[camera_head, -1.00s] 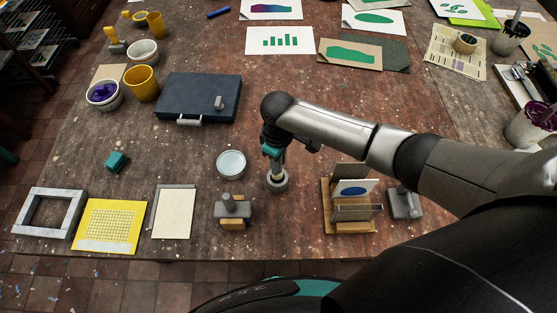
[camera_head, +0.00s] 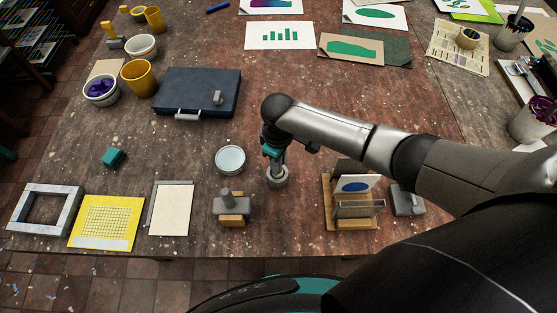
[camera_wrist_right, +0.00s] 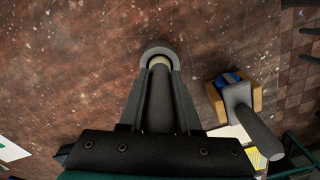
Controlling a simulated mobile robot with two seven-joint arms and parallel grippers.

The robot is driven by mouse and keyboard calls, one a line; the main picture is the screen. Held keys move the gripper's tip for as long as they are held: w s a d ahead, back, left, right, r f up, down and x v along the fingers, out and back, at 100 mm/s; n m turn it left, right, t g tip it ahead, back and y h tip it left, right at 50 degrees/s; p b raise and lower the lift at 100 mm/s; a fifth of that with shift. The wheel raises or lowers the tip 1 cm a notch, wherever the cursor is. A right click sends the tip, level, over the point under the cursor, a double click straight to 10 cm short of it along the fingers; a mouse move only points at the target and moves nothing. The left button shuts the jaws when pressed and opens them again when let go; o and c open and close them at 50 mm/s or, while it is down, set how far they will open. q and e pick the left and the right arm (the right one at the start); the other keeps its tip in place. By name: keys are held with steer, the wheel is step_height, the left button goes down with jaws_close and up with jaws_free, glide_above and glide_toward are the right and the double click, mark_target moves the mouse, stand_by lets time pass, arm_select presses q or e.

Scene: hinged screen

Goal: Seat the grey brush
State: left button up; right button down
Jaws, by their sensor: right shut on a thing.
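My right gripper (camera_head: 277,165) points down at the front middle of the table. The handle's far end is inside a grey round collar (camera_wrist_right: 158,51), which also shows under the gripper in the head view (camera_head: 277,179). I take this held piece to be the grey brush. I cannot tell whether the collar is part of it or a separate holder, nor whether it touches the table. My left gripper is not in view.
A grey tool with a knob (camera_head: 228,203) sits on a wooden block to the left. A round glass dish (camera_head: 230,159) lies behind it. A wooden rack (camera_head: 328,212) with cards and a grey block (camera_head: 407,200) stand to the right. A dark case (camera_head: 197,95) lies farther back.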

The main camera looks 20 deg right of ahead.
steer(key=shift+f+b, duration=0.9)
steer(key=shift+f, duration=0.5)
steer(key=c, duration=0.5)
jaws_free()
step_height(320, 180, up, 15)
steer(key=shift+r+p, duration=0.15)
steer(key=shift+p, duration=0.65)
